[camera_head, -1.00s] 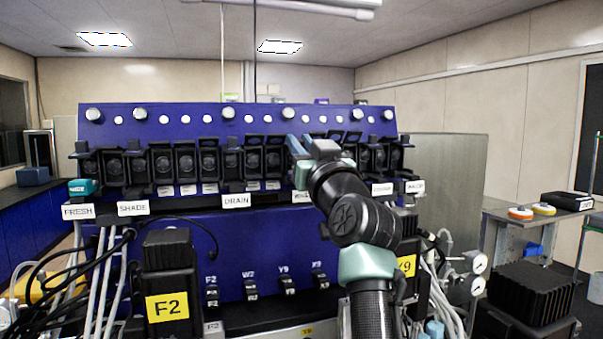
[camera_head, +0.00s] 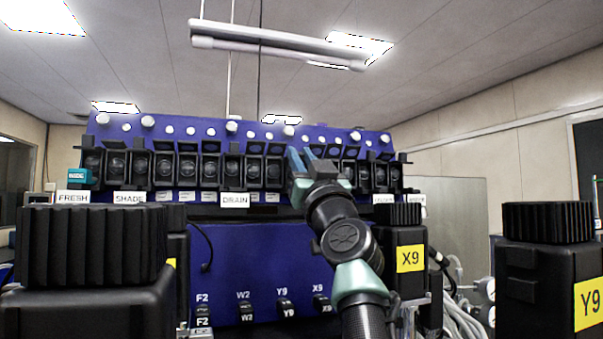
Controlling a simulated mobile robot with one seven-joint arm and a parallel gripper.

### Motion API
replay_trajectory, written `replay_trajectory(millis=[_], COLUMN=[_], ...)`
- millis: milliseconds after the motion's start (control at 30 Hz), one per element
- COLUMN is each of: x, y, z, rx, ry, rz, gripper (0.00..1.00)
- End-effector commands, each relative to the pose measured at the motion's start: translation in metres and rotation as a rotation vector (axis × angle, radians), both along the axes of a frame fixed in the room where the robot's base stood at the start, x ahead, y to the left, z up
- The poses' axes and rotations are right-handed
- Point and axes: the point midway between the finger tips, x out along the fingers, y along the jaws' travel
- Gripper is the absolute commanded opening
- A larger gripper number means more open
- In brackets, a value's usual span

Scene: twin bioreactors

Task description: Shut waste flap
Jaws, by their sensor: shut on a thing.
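The blue panel (camera_head: 215,132) carries a row of black flap bays below several white knobs. My gripper (camera_head: 298,157) reaches up from the lower right to the row, right of the bays above the DRAIN label (camera_head: 235,200). Its blue fingers are shut on part of a black flap (camera_head: 296,188), which they and the arm mostly hide. The label under this bay is behind my arm, so I cannot read it now. How far the flap is open cannot be told.
Large black ribbed blocks stand close in front at left (camera_head: 95,250) and right (camera_head: 548,240), the right one marked Y9. A block marked X9 (camera_head: 408,235) stands beside my arm, with hoses to its right. Open air lies before the panel's middle.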

Motion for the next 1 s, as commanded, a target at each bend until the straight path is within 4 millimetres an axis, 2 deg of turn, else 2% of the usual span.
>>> replay_trajectory(millis=[567, 600, 733, 1000], x=[-0.0003, -0.0003, -0.0002, 0.0], y=[0.0002, 0.0002, 0.0002, 0.0003], z=[0.0012, 0.0012, 0.0009, -0.0001], rx=[0.004, 0.004, 0.004, 0.004], ry=[-0.015, -0.015, -0.014, -0.012], rz=[-0.001, -0.001, -0.001, 0.0], gripper=[0.0, 0.25, 0.49, 0.5])
